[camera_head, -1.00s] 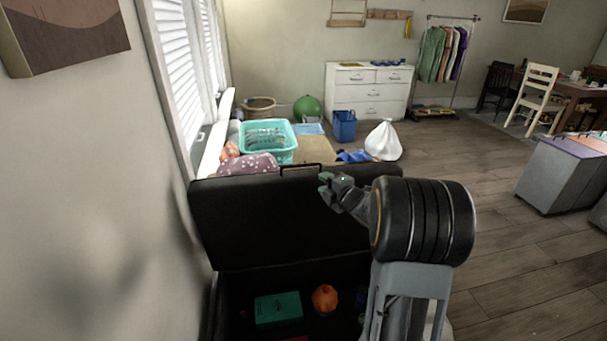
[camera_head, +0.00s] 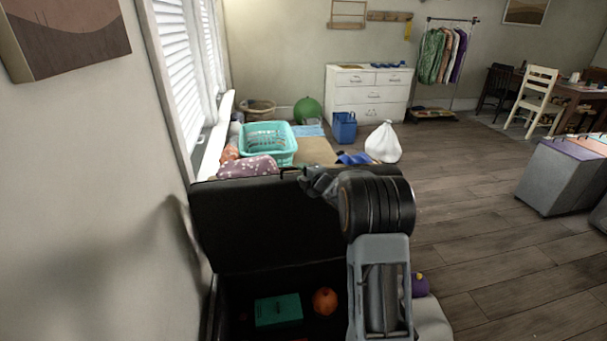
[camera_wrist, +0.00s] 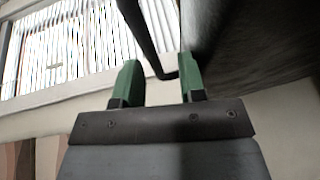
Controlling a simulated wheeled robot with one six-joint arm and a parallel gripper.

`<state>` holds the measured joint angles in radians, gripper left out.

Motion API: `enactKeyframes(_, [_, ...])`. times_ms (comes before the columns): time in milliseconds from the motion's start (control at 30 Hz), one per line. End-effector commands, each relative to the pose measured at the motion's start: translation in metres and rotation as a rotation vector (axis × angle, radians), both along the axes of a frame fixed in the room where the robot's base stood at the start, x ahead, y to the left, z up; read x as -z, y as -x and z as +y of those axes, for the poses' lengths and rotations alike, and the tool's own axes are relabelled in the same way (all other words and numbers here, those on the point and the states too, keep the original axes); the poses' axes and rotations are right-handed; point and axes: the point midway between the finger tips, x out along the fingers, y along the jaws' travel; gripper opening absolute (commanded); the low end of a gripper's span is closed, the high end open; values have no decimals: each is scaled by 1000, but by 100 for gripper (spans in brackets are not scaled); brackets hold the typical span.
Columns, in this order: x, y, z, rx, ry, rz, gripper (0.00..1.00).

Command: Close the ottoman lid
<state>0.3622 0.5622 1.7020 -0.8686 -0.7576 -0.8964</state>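The ottoman's dark lid (camera_head: 255,225) stands raised, nearly upright, behind the open box. A thin black handle shows at the lid's top edge in the head view, partly hidden now by my gripper (camera_head: 306,178). In the wrist view my gripper (camera_wrist: 160,78) has two green fingers spread apart. The black handle (camera_wrist: 145,38) appears between them, with its bent corner near the fingertips. I cannot tell whether it touches a finger. The dark lid also fills the upper right of the wrist view (camera_wrist: 260,40). My arm hides the lid's right part.
Inside the box lie a green box (camera_head: 278,311) and an orange round object (camera_head: 325,301). Behind the lid are a turquoise basket (camera_head: 268,142), a spotted purple cloth (camera_head: 248,167) and a white bag (camera_head: 383,142). A wall borders the left; floor is open at right.

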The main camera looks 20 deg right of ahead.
Motion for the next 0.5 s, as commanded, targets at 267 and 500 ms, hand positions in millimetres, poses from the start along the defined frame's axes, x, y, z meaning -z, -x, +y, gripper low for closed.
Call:
enactKeyframes(267, [0,0,0,0,0,0,28])
enactKeyframes(500, [1,1,0,0,-1,2,5])
